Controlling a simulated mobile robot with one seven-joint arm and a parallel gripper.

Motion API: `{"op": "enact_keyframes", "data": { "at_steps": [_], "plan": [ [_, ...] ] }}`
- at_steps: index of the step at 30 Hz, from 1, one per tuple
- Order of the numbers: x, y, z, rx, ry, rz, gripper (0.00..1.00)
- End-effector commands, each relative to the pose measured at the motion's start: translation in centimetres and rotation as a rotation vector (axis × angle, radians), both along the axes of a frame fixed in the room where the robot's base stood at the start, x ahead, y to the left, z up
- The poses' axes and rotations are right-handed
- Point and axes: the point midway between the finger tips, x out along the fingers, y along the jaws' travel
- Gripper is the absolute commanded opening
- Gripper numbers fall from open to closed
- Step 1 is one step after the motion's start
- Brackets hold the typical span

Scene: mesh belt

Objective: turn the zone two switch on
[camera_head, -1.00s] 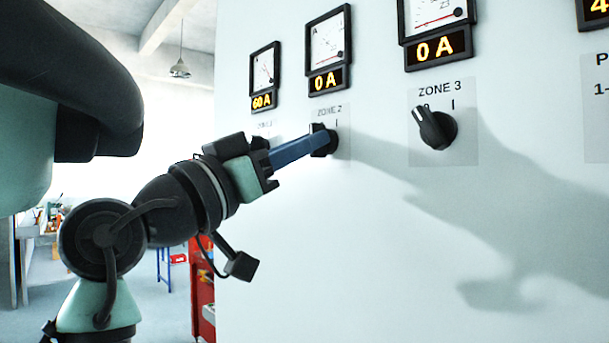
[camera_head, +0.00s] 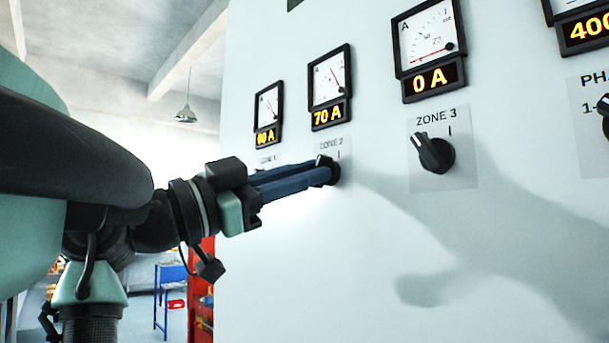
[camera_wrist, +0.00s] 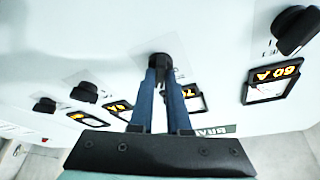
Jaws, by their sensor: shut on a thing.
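The zone 2 switch (camera_head: 333,171) is a black rotary knob on the pale panel, under a label reading ZONE 2. My gripper (camera_head: 322,170) has its two blue fingers shut on this knob, reaching in from the left. In the wrist view the knob (camera_wrist: 160,62) sits between the fingertips (camera_wrist: 162,72). The fingers hide part of the knob, so its exact pointer angle is hard to tell. The zone 2 meter (camera_head: 330,84) above it has its display (camera_head: 328,115) lit at 70 A.
The zone 3 switch (camera_head: 432,153) stands to the right, tilted left toward its 0 mark, with its display (camera_head: 434,79) at 0 A. The zone 1 meter (camera_head: 268,108) is to the left, close above my gripper. A red cabinet (camera_head: 201,290) stands behind, lower left.

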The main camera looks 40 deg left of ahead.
Motion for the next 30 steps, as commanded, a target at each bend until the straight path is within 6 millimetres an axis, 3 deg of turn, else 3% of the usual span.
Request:
{"op": "enact_keyframes", "data": {
  "at_steps": [11, 12, 17, 30],
  "plan": [
    [0.04, -0.01, -0.07, 0.009, 0.002, 0.002, 0.0],
    [0.04, -0.01, -0.07, 0.009, 0.002, 0.002, 0.17],
    [0.03, 0.0, -0.06, 0.008, 0.001, 0.001, 0.45],
    [0.27, -0.34, -0.44, 0.005, 0.0, 0.001, 0.45]
  ]
}}
